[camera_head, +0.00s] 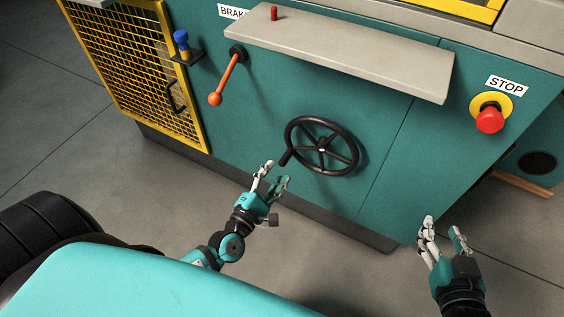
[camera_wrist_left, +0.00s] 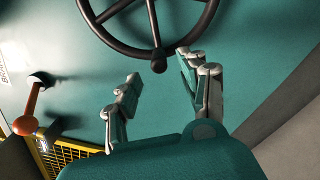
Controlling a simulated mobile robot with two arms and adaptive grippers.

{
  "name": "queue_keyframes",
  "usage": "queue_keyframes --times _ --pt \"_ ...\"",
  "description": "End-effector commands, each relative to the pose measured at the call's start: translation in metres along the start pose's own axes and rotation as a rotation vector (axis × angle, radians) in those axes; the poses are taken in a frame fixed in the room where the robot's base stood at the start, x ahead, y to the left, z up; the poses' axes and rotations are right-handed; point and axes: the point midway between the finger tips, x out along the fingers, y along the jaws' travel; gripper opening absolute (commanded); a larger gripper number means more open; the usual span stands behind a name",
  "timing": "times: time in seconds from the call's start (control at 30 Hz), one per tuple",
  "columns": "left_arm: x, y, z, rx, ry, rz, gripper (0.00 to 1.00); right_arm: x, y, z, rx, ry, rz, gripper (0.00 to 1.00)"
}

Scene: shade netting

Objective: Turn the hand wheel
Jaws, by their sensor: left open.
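The black hand wheel (camera_head: 322,146) is on the front of the teal machine, with spokes, a pale hub and a handle knob (camera_head: 285,159) at its lower left rim. My left gripper (camera_head: 274,175) is open and empty, just below and left of the knob, apart from it. In the left wrist view the wheel (camera_wrist_left: 152,50) is at the top, and its knob (camera_wrist_left: 159,65) points between and beyond the open fingers of my left gripper (camera_wrist_left: 160,90). My right gripper (camera_head: 443,233) is at the lower right, far from the wheel, its fingers apart and nothing between them.
A grey shelf (camera_head: 340,55) juts out above the wheel. An orange lever (camera_head: 224,82) and a yellow mesh guard (camera_head: 135,62) are to the left. A red stop button (camera_head: 489,119) is to the right. The floor before the machine is clear.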

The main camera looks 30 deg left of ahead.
Motion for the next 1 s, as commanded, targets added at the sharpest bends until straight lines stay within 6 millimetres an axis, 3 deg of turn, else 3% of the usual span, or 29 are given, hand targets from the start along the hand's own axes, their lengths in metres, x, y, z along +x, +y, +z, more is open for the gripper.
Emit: queue_keyframes --times 0.1,0.33,1.0 --pt "-0.026 -0.001 -0.001 0.000 0.002 -0.004 0.43 0.000 0.000 0.000 0.000 0.000 0.000 0.40" --pt "-0.054 0.000 0.000 0.001 0.000 -0.001 0.43 0.000 0.000 0.000 0.000 0.000 0.000 0.40" --pt "-0.057 0.000 0.005 0.020 -0.010 -0.005 0.43 0.000 0.000 0.000 0.000 0.000 0.000 0.40"
